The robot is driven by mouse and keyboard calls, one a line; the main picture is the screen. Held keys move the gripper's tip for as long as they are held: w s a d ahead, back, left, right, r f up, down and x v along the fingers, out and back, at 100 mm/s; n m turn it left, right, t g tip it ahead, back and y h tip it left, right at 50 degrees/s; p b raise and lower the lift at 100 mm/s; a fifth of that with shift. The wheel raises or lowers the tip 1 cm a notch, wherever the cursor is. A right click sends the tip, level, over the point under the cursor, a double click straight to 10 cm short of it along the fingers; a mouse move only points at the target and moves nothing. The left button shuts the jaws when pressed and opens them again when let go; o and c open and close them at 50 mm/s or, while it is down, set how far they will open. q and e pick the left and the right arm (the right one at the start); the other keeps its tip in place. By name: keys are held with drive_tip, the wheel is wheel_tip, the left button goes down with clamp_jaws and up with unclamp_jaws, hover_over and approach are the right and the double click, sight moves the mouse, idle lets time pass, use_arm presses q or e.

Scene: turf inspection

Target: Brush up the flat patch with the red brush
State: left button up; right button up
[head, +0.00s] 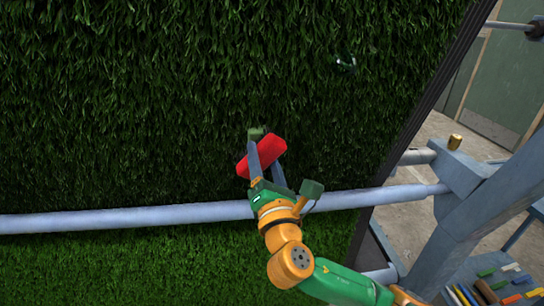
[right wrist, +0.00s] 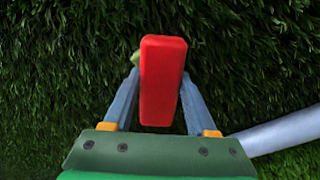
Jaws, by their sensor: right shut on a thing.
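My right gripper (head: 268,162) is shut on the red brush (head: 262,157) and holds it against or just above the dark green turf (head: 150,90). In the right wrist view the red brush (right wrist: 162,80) stands lengthwise between the two grey fingers of the gripper (right wrist: 160,88). Its bristles are hidden. The turf fills the background there. I cannot tell which part of the turf is the flat patch. My left gripper is not in view.
A pale grey bar (head: 130,220) runs across the turf below the brush. A grey frame (head: 470,200) with a small brass cylinder (head: 454,142) stands at the right. Several coloured tools (head: 490,290) lie at the bottom right. A small shiny object (head: 345,63) lies on the turf.

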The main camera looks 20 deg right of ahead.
sight(280, 157)
drive_tip(key=shift+w+a, duration=0.25)
drive_tip(key=shift+a, duration=0.7)
drive_tip(key=shift+s+d+r+p, duration=0.1)
drive_tip(key=shift+d+p, duration=0.1)
drive_tip(key=shift+d, duration=0.2)
drive_tip(key=shift+s+d+p, duration=0.1)
drive_tip(key=shift+d+p, duration=0.05)
drive_tip(key=shift+d, duration=0.2)
drive_tip(key=shift+s+d, duration=0.25)
drive_tip(key=shift+d, duration=0.65)
drive_tip(key=shift+s+d, duration=0.25)
drive_tip(key=shift+d, duration=0.6)
drive_tip(key=shift+s+d, duration=0.2)
drive_tip(key=shift+d, duration=0.5)
drive_tip(key=shift+s+d, duration=0.2)
drive_tip(key=shift+d, duration=0.5)
drive_tip(key=shift+s+d, duration=0.3)
drive_tip(key=shift+d, duration=0.7)
drive_tip(key=shift+s+d, duration=0.25)
drive_tip(key=shift+d, duration=0.75)
drive_tip(key=shift+s+d+b, duration=0.3)
drive_tip(key=shift+d+b, duration=0.2)
drive_tip(key=shift+d, duration=0.35)
drive_tip(key=shift+s+d+f+b, duration=0.15)
drive_tip(key=shift+d+f+b, duration=0.1)
drive_tip(key=shift+d+b, duration=0.25)
drive_tip(key=shift+s+d+r, duration=0.1)
drive_tip(key=shift+d+r, duration=0.05)
drive_tip(key=shift+d, duration=0.35)
